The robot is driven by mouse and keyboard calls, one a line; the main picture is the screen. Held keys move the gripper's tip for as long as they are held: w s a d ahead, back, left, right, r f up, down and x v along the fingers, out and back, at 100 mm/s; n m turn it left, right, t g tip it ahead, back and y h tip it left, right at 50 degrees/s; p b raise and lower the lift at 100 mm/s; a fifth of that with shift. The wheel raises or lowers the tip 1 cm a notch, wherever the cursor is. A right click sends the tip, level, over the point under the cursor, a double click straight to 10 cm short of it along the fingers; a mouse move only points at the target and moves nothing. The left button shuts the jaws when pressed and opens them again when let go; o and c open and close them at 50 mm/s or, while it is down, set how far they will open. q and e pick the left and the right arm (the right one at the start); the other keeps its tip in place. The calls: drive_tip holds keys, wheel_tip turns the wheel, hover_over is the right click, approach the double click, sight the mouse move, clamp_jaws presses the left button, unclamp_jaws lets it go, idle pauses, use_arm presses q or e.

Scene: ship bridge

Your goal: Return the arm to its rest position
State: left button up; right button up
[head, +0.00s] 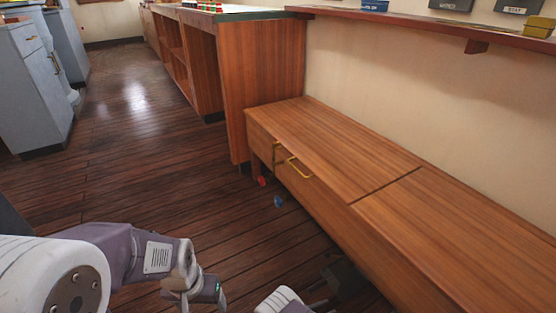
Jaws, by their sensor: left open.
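My left arm comes in from the lower left, white at the joint and purple-grey further along. My left gripper (195,290) is low in the head view, above the wooden floor. It is open with nothing between its fingers, and it is apart from the bench. A white part of another of my links shows at the bottom edge, right of the left gripper.
A long wooden bench (330,150) with brass-handled drawers runs along the right wall. A red item (262,181) and a blue item (278,201) are low beside it. A dark shape (345,278) is unclear. A wooden counter (262,85) stands behind; grey cabinets (30,90) stand left. Floor between is clear.

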drive_tip(key=s+r+m+g+y+p, duration=0.2)
drive_tip(key=s+r+m+y+p, duration=0.35)
drive_tip(key=r, duration=1.15)
drive_tip(key=s+r+m+g+y+p, duration=0.2)
drive_tip(key=r+m+p, duration=0.5)
drive_tip(key=r+m, duration=0.65)
drive_tip(key=s+r+m+g+y+p, duration=0.1)
drive_tip(key=s+r+m+y+p, duration=0.4)
drive_tip(key=r, duration=1.4)
wheel_tip(320, 180, up, 37)
drive_tip(key=w+p, duration=0.1)
drive_tip(key=p, duration=3.7)
drive_tip(key=shift+d+g+h, duration=0.3)
drive_tip(key=shift+d+h, duration=0.05)
